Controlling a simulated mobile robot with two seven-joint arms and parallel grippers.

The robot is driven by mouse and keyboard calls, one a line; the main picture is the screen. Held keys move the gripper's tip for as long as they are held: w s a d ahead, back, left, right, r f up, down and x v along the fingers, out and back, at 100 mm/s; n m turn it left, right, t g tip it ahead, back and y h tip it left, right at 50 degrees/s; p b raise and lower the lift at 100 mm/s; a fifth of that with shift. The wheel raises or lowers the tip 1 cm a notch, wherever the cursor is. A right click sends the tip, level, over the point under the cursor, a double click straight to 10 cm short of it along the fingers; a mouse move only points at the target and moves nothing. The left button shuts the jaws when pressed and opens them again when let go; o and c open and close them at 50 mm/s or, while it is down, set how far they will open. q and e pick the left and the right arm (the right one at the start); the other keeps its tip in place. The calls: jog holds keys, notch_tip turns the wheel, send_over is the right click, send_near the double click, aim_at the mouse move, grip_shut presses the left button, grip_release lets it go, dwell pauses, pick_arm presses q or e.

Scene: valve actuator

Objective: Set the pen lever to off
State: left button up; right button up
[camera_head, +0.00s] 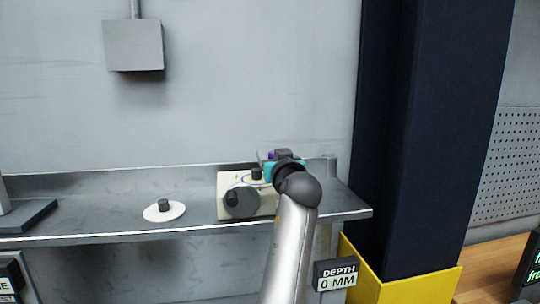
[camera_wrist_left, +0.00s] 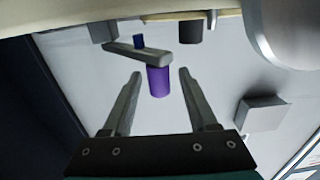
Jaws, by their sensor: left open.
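The valve actuator (camera_head: 226,182) is a cream box on the metal shelf, with a grey round dial (camera_head: 242,202) on its front. The lever (camera_wrist_left: 138,53) is a grey bar with a purple cylindrical handle (camera_wrist_left: 158,80) and a small blue piece, best seen in the left wrist view. A bit of purple (camera_head: 270,155) also shows behind my arm in the head view. My left gripper (camera_wrist_left: 160,72) is open, its two fingers on either side of the purple handle with gaps visible. My wrist hides much of the actuator's right side in the head view. My right gripper is not in view.
A white disc with a dark knob (camera_head: 164,211) lies on the shelf (camera_head: 110,214) to the left. A grey wall box (camera_head: 133,45) hangs above. A dark column (camera_head: 425,130) with a yellow base stands right. A sign reads "DEPTH 0 MM" (camera_head: 336,275).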

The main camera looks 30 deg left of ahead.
pick_arm(q)
jog(key=shift+d, duration=0.1)
jog(key=shift+s, duration=0.1)
jog(key=shift+c, duration=0.5)
grip_shut()
dwell(0.7)
